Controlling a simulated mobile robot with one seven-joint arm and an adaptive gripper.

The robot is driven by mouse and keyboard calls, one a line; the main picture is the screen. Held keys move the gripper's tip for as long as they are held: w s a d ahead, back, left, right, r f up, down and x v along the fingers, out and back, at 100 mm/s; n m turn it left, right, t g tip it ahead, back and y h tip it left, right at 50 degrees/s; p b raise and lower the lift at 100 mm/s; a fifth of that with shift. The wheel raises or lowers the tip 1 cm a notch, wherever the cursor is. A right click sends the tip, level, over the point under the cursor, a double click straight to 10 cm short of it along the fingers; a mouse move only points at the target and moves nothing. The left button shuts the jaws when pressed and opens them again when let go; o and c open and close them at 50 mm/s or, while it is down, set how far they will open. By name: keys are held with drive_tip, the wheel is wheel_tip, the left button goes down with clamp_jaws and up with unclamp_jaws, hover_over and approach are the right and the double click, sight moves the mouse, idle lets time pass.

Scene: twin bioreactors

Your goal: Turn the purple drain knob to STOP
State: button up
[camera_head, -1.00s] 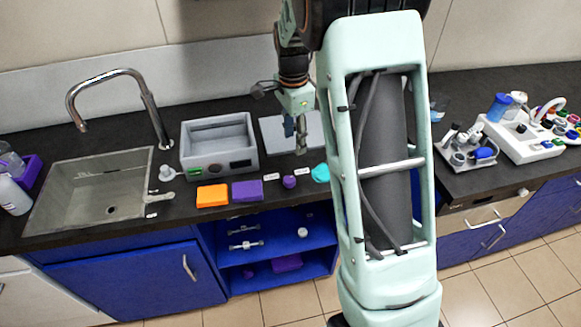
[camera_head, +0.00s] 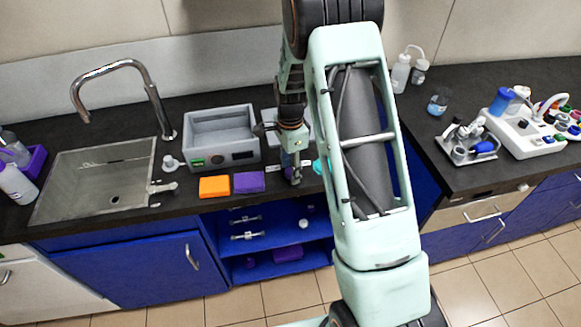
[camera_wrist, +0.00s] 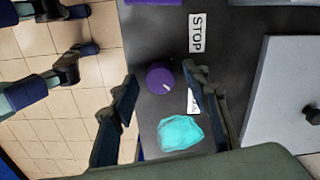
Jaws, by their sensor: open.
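The purple drain knob (camera_wrist: 160,78) sits on the dark counter in the wrist view, with a pale pointer mark on its top. A white STOP label (camera_wrist: 197,33) lies on the counter above and to the right of it. A second label (camera_wrist: 193,101) is partly hidden behind a finger. My gripper (camera_wrist: 163,90) is open, one finger on each side of the knob in the picture; I cannot tell how far above it. In the head view my gripper (camera_head: 294,175) hangs over the counter's front part and covers most of the knob.
A cyan lump (camera_wrist: 180,133) lies close to the knob. Orange (camera_head: 214,187) and purple (camera_head: 249,182) blocks lie to the left, before a grey bath (camera_head: 222,139). A pale flat plate (camera_wrist: 285,95) lies beside the labels. The counter edge is close.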

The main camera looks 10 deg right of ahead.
drive_tip(key=shift+c, duration=0.5)
drive_tip(key=c, duration=1.1)
drive_tip(key=shift+o, duration=0.2)
drive_tip(key=shift+n, duration=0.3)
drive_tip(key=n+b, duration=0.2)
drive_tip(key=n, duration=0.2)
drive_tip(key=shift+f+b, duration=0.1)
drive_tip(key=shift+b, duration=0.3)
drive_tip(key=n+b, duration=0.1)
drive_tip(key=n, duration=0.3)
drive_tip(key=shift+n+b, duration=0.4)
drive_tip(key=n+b, duration=0.1)
drive_tip(key=n, duration=0.3)
drive_tip(key=shift+n, duration=2.3)
